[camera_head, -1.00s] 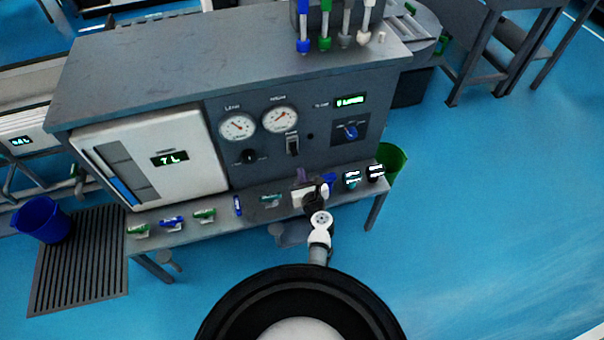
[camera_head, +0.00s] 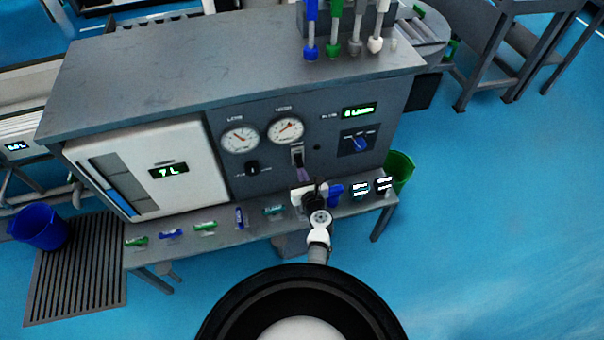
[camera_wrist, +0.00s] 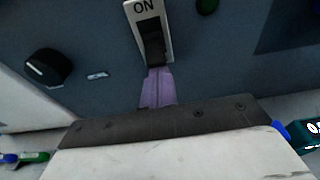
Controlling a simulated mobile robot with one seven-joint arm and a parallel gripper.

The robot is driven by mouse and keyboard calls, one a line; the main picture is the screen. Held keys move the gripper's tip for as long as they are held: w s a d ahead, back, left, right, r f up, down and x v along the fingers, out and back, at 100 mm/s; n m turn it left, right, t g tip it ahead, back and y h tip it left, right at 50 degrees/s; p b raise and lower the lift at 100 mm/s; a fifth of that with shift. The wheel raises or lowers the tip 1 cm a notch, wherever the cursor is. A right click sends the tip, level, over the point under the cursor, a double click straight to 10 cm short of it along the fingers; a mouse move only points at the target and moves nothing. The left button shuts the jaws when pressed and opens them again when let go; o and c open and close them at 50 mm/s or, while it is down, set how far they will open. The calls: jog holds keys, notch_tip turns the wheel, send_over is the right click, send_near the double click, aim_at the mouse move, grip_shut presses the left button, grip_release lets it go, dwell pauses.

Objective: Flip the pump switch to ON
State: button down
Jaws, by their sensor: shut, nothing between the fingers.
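The pump switch (camera_head: 297,155) is a pale plate with a dark lever on the grey front panel, below the right-hand gauge. In the wrist view the switch plate (camera_wrist: 147,18) reads ON at its top. Its dark lever (camera_wrist: 153,46) sits in the lower part, below the label. My gripper (camera_wrist: 156,70) is shut and empty, its purple fingers together. The fingertips are at the lower end of the lever; I cannot tell whether they touch it. In the head view my gripper (camera_head: 303,168) is just below the switch, its wrist partly hiding the ledge.
A black knob (camera_head: 252,168) is left of the switch and a blue selector (camera_head: 359,144) is right. Below, a narrow ledge (camera_head: 220,230) carries several small coloured valves. A blue bucket (camera_head: 40,222) stands at left, a green bucket (camera_head: 400,170) at right. The floor at right is clear.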

jog(key=shift+s+r+p, duration=0.1)
jog(key=shift+r+p, duration=0.3)
dwell(0.3)
jog(key=shift+s+r+p, duration=0.25)
jog(key=shift+r+p, duration=0.65)
jog(key=shift+p, duration=0.1)
jog(key=shift+d+f, duration=0.1)
jog(key=shift+f, duration=0.1)
jog(key=shift+r, duration=0.1)
